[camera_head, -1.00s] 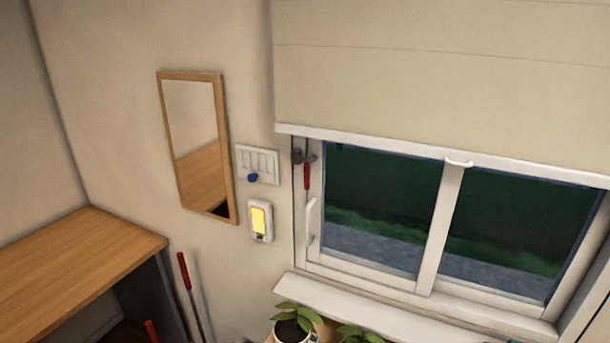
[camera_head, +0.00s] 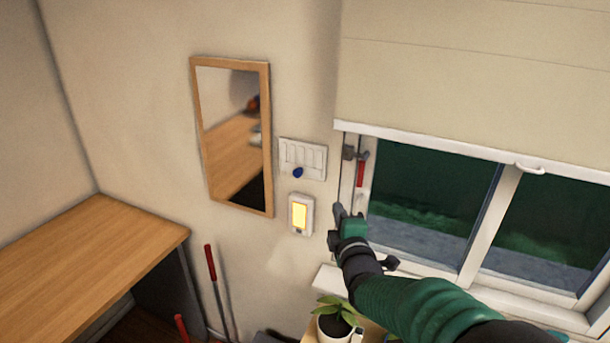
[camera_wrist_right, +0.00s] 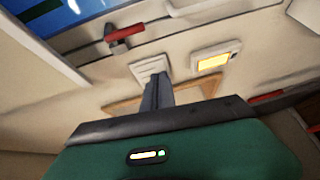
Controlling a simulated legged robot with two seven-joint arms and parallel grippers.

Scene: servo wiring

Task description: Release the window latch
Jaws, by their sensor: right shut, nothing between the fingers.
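The window (camera_head: 430,205) is at the right in the head view. A red-handled latch (camera_head: 361,173) hangs on its left frame, handle pointing down, below a small grey fitting. It also shows in the right wrist view (camera_wrist_right: 125,33), at the upper left. My right gripper (camera_head: 337,212) is shut and empty, below and a little left of the red handle and apart from it in the picture. Its fingers show in the right wrist view (camera_wrist_right: 155,95). My gripper and arm cover the lower left window frame, where a white handle was visible earlier. My left gripper is not in view.
A switch panel (camera_head: 302,158) with a blue knob and a yellow-lit wall unit (camera_head: 300,215) are left of the window. A framed mirror (camera_head: 266,140) hangs farther left. A potted plant (camera_head: 335,325) stands below the sill. A wooden desk (camera_head: 90,260) is at the left.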

